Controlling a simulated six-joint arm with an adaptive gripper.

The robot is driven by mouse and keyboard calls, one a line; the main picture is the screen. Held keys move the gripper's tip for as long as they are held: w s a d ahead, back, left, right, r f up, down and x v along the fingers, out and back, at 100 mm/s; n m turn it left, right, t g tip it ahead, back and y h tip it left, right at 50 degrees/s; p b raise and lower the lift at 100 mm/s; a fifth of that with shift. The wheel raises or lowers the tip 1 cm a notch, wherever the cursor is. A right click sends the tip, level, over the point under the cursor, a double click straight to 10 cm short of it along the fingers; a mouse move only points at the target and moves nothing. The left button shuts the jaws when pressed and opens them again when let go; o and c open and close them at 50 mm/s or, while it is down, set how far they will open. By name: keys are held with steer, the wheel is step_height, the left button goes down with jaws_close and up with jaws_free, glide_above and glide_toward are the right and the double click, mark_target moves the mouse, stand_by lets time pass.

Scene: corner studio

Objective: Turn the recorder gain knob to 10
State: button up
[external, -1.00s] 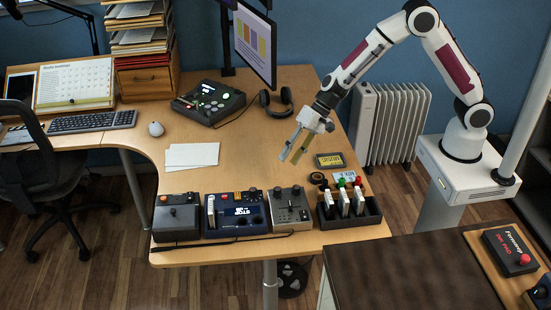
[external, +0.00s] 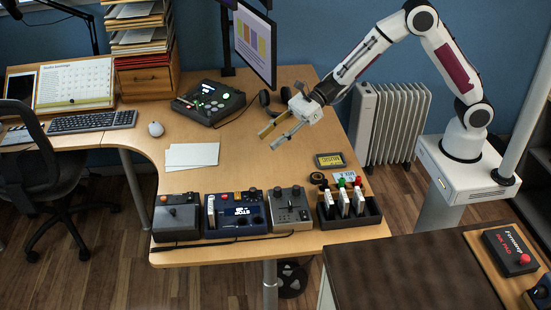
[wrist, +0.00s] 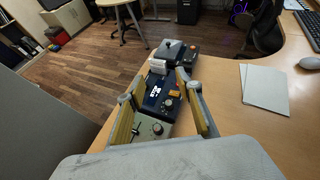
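No label naming a recorder or a gain scale is readable. At the desk's front edge are a blue device (external: 235,228) with a lit display and a knob, and a grey-beige device (external: 292,226) with several small knobs. Both also show in the wrist view, the blue device (wrist: 153,106) and the beige device (wrist: 148,146), between and beyond my fingers. A dark console (external: 208,103) with a small screen and buttons stands at the back. My gripper (external: 267,141) is open and empty above the desk, apart from every device.
A dark grey box (external: 177,223) with a lever stands left of the blue device. A black rack (external: 371,218) with upright white pieces stands right. White papers (external: 192,155), a mouse (external: 156,128) and a monitor (external: 255,45) are on the desk. The desk's middle is clear.

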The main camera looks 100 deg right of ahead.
steer(key=m, duration=0.1)
glide_toward(255, 188)
steer(key=x, duration=0.3)
steer(key=shift+f+t, duration=0.15)
steer(key=shift+t, duration=0.25)
steer(key=shift+w+a+f, duration=0.1)
steer(key=shift+w+a, duration=0.05)
steer(key=shift+x, duration=3.7)
jaws_close()
